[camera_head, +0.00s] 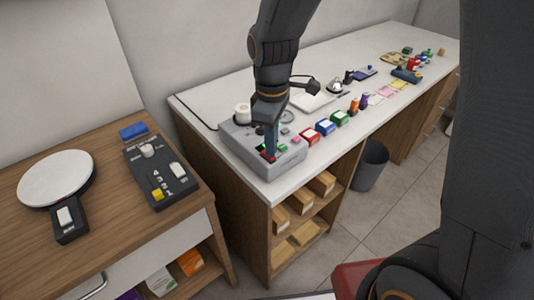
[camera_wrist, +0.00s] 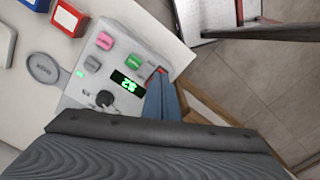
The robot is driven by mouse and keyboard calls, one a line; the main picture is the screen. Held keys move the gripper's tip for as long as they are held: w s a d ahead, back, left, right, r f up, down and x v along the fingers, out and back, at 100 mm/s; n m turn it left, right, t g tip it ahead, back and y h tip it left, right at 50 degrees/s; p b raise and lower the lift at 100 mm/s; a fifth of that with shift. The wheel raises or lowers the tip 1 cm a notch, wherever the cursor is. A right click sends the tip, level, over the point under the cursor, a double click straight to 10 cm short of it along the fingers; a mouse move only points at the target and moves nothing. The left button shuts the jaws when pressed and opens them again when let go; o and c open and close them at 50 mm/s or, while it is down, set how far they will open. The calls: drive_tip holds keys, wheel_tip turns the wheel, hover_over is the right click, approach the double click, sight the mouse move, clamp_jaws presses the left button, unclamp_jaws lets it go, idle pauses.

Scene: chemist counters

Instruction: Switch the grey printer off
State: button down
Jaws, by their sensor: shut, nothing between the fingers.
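The grey printer (camera_head: 238,144) stands on the near end of the white counter, with a white roll (camera_head: 243,113) on top. My gripper (camera_head: 269,152) is shut and empty, pointing down at the front of its top panel. In the wrist view, the fingertips (camera_wrist: 161,75) are right at a small red switch (camera_wrist: 160,70), which they partly cover; I cannot tell whether they touch it. Beside them, the printer's display (camera_wrist: 127,83) shows lit green digits. A pink button (camera_wrist: 105,41), a green button (camera_wrist: 132,61), a black knob (camera_wrist: 105,98) and a small green light (camera_wrist: 79,74) also show.
Red (camera_head: 309,137), blue (camera_head: 326,127) and green (camera_head: 340,118) boxes stand close right of the printer. A wooden table (camera_head: 110,214) on the left holds a round white scale (camera_head: 57,178) and a dark control box (camera_head: 160,172). A grey bin (camera_head: 371,165) stands on the floor.

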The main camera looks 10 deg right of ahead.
drive_tip(key=shift+f, duration=0.45)
drive_tip(key=shift+r, duration=0.15)
wheel_tip(320, 180, up, 7)
drive_tip(key=p, duration=0.6)
idle(0.4)
idle(0.3)
drive_tip(key=shift+d+f, duration=0.25)
drive_tip(key=s+d+f+m+b, duration=0.2)
drive_tip(key=s+d+m+b, duration=0.1)
drive_tip(key=d+m, duration=0.3)
drive_tip(key=s+d+f+m+t+b, duration=0.1)
drive_tip(key=s+d+f+m+b, duration=0.2)
drive_tip(key=d+m, duration=0.3)
drive_tip(key=shift+s+m+b, duration=0.35)
drive_tip(key=shift+s+m, duration=0.05)
drive_tip(key=shift+s, duration=0.4)
